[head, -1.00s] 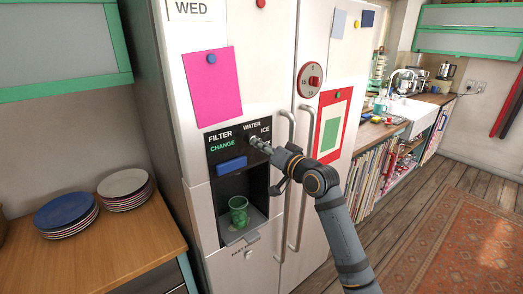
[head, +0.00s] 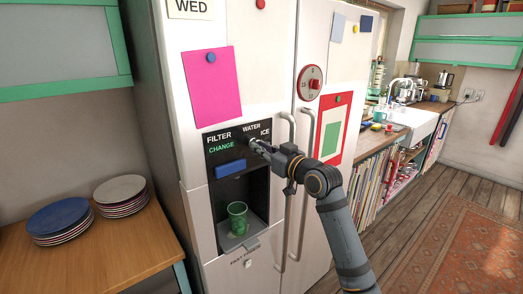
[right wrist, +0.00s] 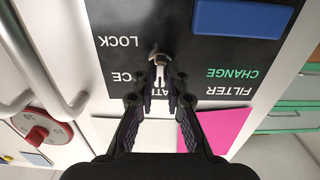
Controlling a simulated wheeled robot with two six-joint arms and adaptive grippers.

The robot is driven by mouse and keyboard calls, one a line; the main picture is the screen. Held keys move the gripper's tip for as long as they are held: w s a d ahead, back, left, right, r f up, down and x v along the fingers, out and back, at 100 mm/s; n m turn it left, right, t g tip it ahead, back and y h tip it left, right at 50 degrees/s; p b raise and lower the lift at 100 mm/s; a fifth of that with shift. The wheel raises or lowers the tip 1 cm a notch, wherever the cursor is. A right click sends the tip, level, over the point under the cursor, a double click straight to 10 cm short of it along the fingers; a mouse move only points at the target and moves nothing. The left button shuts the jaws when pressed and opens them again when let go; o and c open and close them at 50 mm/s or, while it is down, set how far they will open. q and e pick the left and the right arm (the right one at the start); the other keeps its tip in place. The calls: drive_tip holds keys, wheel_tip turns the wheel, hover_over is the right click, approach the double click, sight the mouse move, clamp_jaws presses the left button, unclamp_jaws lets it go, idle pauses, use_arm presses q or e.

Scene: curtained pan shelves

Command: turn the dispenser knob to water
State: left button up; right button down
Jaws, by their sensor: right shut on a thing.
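The dispenser panel (head: 222,141) is black, set in the white fridge door, with FILTER, CHANGE, WATER and ICE lettering; LOCK also shows in the right wrist view, upside down. The small silver knob (right wrist: 158,59) sits below the WATER label. My right gripper (right wrist: 160,77) is shut on the knob, its two dark fingertips on either side. In the head view my right gripper (head: 257,146) covers most of the knob, and the pointing direction is hard to make out. A green cup (head: 237,217) stands in the dispenser recess. My left gripper is not in view.
A blue bar (head: 230,168) sits below the lettering. A red-centred dial (head: 311,84) is on the right door. A wooden counter (head: 120,240) with plate stacks (head: 60,219) is at left.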

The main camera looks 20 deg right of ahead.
idle(0.4)
drive_tip(key=c, duration=1.4)
unclamp_jaws()
drive_tip(key=shift+o, duration=0.2)
drive_tip(key=v, duration=0.7)
drive_tip(key=shift+s, duration=0.2)
drive_tip(key=shift+d, duration=0.1)
